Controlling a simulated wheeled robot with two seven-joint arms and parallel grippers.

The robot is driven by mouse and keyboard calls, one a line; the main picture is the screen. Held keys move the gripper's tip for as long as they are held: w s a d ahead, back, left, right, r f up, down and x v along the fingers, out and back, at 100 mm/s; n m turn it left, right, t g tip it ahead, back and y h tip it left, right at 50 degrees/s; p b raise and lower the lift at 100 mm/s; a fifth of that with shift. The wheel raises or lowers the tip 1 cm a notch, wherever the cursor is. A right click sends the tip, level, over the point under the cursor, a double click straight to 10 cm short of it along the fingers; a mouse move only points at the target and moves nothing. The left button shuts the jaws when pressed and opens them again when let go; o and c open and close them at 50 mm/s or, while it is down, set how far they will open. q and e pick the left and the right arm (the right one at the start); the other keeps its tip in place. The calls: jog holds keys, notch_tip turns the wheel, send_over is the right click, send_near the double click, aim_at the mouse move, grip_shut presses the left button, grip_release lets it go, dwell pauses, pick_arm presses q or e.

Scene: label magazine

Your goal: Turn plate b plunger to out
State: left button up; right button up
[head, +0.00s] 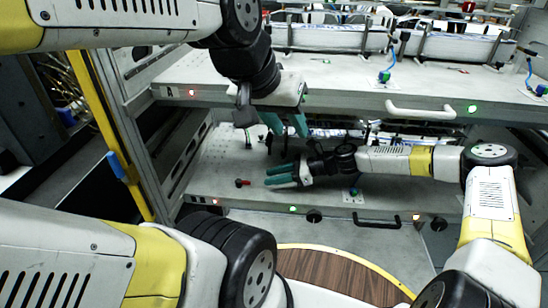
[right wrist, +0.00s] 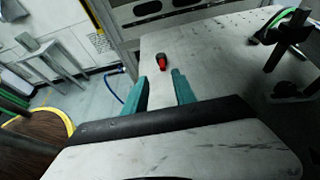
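A small plunger with a red part and a black end (head: 242,183) stands on the lower plate (head: 215,172), near its left front; the right wrist view shows it too (right wrist: 162,62). The upper plate carries the letter A; I cannot read a letter on the lower one. My right gripper (head: 267,176) is low over the lower plate, just right of the plunger. In the right wrist view its teal fingers (right wrist: 160,78) are apart and empty, with the plunger beyond the tips. My left gripper (head: 287,129) hangs at the upper plate's front edge, fingers apart, empty.
The upper plate (head: 345,80) overhangs the back of the lower one. A white handle (head: 420,110) and a black handle (head: 377,220) stick out in front. Dark posts (right wrist: 275,55) stand on the lower plate. A blue-green fitting (head: 354,192) is near my right forearm.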

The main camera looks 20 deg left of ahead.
aim_at(247, 182)
jog(key=shift+w+a+f, duration=0.1)
jog(key=shift+w+a, duration=0.05)
jog(key=shift+a, duration=0.1)
jog(key=x, duration=0.7)
jog(key=shift+a, duration=0.1)
grip_shut()
